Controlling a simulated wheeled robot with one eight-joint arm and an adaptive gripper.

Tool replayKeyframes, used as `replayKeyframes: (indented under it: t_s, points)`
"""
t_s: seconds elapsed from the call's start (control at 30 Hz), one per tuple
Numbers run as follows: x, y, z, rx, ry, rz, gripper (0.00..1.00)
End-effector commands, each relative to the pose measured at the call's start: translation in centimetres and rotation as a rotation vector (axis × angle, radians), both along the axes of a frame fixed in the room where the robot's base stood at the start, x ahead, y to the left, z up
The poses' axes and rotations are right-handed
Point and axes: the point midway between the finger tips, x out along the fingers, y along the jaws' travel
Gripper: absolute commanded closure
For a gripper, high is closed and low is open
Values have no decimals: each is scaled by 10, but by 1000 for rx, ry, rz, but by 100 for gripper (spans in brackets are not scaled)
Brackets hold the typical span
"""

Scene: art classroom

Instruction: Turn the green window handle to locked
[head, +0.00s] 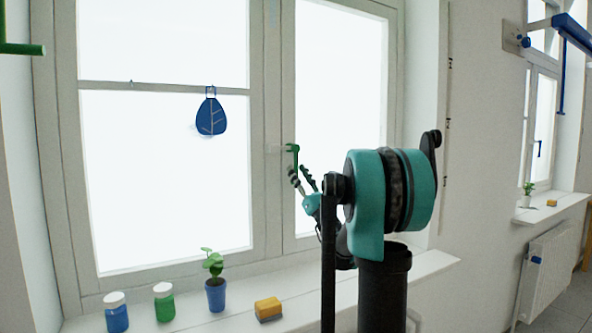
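The green window handle (294,150) sits on the frame between the two sashes of the large window. Its short top runs sideways and its grip hangs down toward my gripper. My gripper (301,174) is just below the handle, with its dark fingers spread apart. The left finger is close to the handle's lower end; I cannot tell whether they touch. My teal and black arm hides part of the right sash and sill.
On the sill (225,322) stand a blue jar (117,314), a green jar (164,303), a potted plant (215,285) and a yellow sponge (268,308). A radiator (546,270) is at the right.

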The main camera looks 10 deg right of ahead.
Motion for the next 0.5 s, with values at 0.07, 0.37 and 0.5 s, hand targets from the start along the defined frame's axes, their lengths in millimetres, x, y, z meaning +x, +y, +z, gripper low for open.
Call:
replayKeyframes:
  t_s: [0.07,0.37,0.5]
  points:
    - [-11,-6,-12,0,0,-3,66]
    - [-47,-24,-53,-1,0,-2,66]
    - [-57,-28,-64,0,-1,-1,66]
